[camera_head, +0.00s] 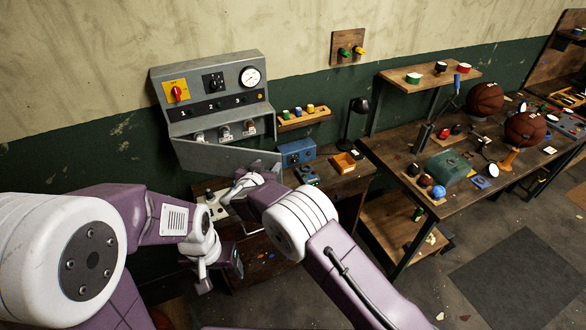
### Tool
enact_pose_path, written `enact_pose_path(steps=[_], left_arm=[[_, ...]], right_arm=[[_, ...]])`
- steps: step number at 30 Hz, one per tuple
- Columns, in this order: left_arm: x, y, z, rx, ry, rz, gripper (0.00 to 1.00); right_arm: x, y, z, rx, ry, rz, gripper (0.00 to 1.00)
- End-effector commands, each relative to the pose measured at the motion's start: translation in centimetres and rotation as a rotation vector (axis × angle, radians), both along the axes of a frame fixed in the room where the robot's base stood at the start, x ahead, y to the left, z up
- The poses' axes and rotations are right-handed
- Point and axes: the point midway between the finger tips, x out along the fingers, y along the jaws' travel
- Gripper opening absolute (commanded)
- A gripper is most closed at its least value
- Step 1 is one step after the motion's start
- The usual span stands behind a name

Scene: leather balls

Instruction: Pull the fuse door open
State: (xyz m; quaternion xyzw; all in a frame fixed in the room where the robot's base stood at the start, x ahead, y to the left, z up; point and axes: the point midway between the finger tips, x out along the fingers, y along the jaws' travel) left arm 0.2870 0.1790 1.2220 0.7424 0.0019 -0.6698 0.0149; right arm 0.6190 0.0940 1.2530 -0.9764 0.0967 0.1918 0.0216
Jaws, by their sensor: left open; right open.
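The grey fuse box (212,97) is on the wall at the back left. Its fuse door (228,156) is a grey flap along the lower front. It stands tilted outward, and several fuses (224,132) show in the compartment above it. My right gripper (238,187) is open just below and in front of the door's right part; whether it touches the door I cannot tell. My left gripper (222,263) is open, lower and in front of the box, apart from the door. My own wrists partly hide the fingertips.
A small shelf with colored knobs (304,118) is right of the box. A blue box (297,152) and an orange tray (345,161) sit on the bench below.

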Motion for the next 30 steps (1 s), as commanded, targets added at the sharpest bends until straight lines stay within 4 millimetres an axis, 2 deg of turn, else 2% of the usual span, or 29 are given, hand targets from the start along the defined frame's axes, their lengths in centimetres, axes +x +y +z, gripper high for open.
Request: enact_pose_path(steps=[2,9,15,19,27,28,30], left_arm=[[0.0,0.0,-1.0,0.0,0.0,0.0,0.69],[0.0,0.0,-3.2,0.0,0.0,0.0,0.69],[0.0,0.0,-4.3,0.0,0.0,0.0,0.69],[0.0,0.0,-4.4,0.0,0.0,0.0,0.69],[0.0,0.0,-4.4,0.0,0.0,0.0,0.69],[0.0,0.0,-4.4,0.0,0.0,0.0,0.69],[0.0,0.0,-4.5,0.0,0.0,0.0,0.69]], right_arm=[[-0.5,-1.5,0.3,-0.003,0.003,-0.003,0.49],[-2.5,-6.2,3.2,0.0,0.001,-0.004,0.49],[-3.8,-9.5,5.5,-0.002,0.002,-0.003,0.49],[-4.3,-10.5,6.3,-0.003,0.003,-0.003,0.49],[-4.4,-10.7,6.5,-0.003,0.004,-0.002,0.49],[-4.4,-10.7,6.5,-0.003,0.004,-0.002,0.47],[-4.2,-10.7,6.4,-0.001,0.007,0.007,0.27]])
